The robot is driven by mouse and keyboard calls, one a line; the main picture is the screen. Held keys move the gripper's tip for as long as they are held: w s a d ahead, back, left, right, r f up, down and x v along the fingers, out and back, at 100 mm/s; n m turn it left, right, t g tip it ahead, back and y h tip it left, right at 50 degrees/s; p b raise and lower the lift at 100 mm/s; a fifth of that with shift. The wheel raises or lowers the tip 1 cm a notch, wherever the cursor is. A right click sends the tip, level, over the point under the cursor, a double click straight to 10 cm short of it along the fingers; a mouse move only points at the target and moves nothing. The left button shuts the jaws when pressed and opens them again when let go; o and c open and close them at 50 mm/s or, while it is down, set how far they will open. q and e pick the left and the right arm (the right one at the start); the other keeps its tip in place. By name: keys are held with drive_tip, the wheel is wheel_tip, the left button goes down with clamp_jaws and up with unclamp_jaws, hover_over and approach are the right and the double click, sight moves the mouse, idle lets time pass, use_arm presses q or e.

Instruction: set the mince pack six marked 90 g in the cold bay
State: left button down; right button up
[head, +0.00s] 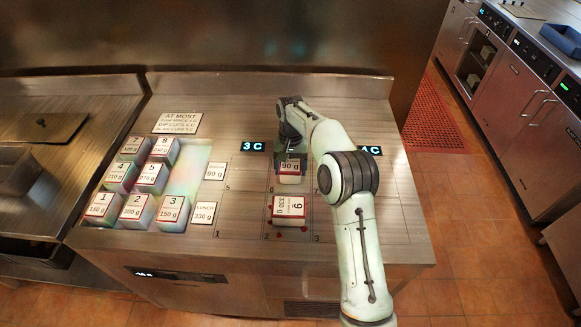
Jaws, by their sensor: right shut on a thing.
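The pack marked 90 g (290,179) is a small white block with a red-edged label, at the middle of the steel counter. The gripper hides the upper part of its label, so I cannot read its number. My right gripper (290,158) is above it and shut on it. I cannot tell whether the pack rests on the counter or hangs just above it. A display reading 3 C (253,146) is behind it to the left. A display reading 4 C (370,150) is to the right, partly behind my right arm. My left gripper is not in view.
A pack marked 330 g (289,207) lies just in front, its label upside down. Several numbered packs, such as pack three (171,211), stand at the left. Cards marked 90 g (216,171) and 330 g (203,213) lie beside them.

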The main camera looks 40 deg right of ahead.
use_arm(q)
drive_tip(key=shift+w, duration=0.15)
use_arm(e)
drive_tip(key=shift+w, duration=0.15)
drive_tip(key=shift+f, duration=0.1)
drive_tip(key=o, duration=1.3)
drive_tip(key=r, duration=0.3)
drive_tip(key=r+p, duration=0.1)
drive_tip(key=r, duration=0.3)
drive_tip(key=w+r+p, duration=0.1)
drive_tip(key=r, duration=0.3)
drive_tip(key=shift+w+d, duration=0.1)
drive_tip(key=shift+d, duration=0.3)
drive_tip(key=shift+r, duration=0.5)
drive_tip(key=shift+s+r, duration=0.15)
drive_tip(key=shift+s, duration=0.05)
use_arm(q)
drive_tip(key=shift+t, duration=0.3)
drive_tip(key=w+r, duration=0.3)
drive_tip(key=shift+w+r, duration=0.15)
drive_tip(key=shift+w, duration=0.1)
use_arm(e)
drive_tip(key=shift+w, duration=0.1)
